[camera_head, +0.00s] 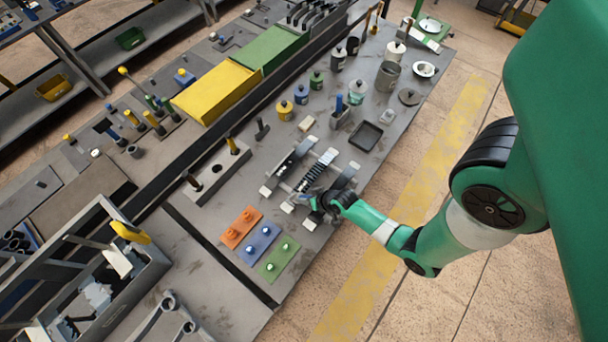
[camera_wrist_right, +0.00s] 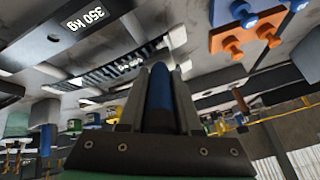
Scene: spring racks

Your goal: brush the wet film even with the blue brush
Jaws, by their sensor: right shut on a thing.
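My right gripper (camera_head: 325,204) is low at the near end of the spring rack (camera_head: 313,176), close to the bench's right edge. In the right wrist view its fingers (camera_wrist_right: 160,78) are shut on a blue handle (camera_wrist_right: 160,98), which I take for the blue brush. The spring (camera_wrist_right: 105,75) and a plate marked 350 kg (camera_wrist_right: 85,17) show beyond the fingers. I cannot make out a wet film. My left gripper is not in view.
Orange (camera_head: 241,227), blue (camera_head: 261,243) and green (camera_head: 280,258) knobbed plates lie left of the gripper. A black tray (camera_head: 366,136) and a grey cup (camera_head: 341,119) holding something blue stand behind the rack. Several small pots stand farther back.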

